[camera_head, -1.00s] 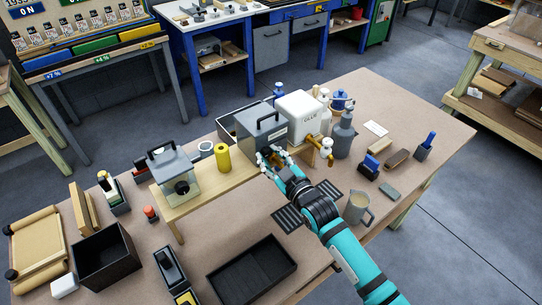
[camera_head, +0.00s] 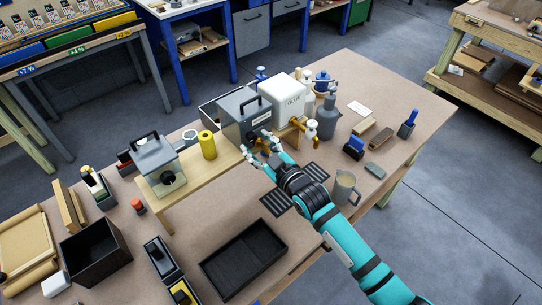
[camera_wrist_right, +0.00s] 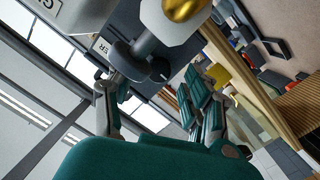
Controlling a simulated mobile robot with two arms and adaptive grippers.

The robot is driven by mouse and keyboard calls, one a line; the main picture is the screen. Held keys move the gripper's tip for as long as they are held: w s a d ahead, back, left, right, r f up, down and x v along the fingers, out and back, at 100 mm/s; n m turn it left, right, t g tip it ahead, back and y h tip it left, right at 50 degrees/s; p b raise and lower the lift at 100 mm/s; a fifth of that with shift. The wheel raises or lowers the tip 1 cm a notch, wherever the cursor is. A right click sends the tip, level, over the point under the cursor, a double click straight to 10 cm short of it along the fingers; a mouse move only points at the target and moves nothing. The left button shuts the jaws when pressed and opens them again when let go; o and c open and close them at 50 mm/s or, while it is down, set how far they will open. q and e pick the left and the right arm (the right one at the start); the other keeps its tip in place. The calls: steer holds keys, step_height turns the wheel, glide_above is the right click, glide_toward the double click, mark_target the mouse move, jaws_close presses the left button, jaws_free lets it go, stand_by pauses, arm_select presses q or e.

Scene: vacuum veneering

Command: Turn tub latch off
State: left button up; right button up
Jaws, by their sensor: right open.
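A grey box-shaped tub (camera_head: 236,123) with a black top handle stands on the wooden shelf. My right gripper (camera_head: 258,146) is open at its front face, its fingers spread and empty. In the right wrist view a dark rounded latch knob (camera_wrist_right: 132,62) lies just beyond the right gripper (camera_wrist_right: 150,88), toward its left finger. I cannot tell whether a finger touches it. In the head view the gripper hides most of this knob. A second grey tub (camera_head: 155,160) with a round black front knob stands left on the shelf. My left gripper is not in view.
A white glue tank (camera_head: 285,103) with a brass tap (camera_head: 311,128) stands close right of the tub; the tap (camera_wrist_right: 182,8) is close above the knob in the wrist view. A yellow roll (camera_head: 208,145) stands left. A black tray (camera_head: 247,262) and jug (camera_head: 345,187) are nearer.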

steer(key=v, duration=1)
steer(key=shift+s, duration=0.25)
steer(key=shift+d, duration=0.15)
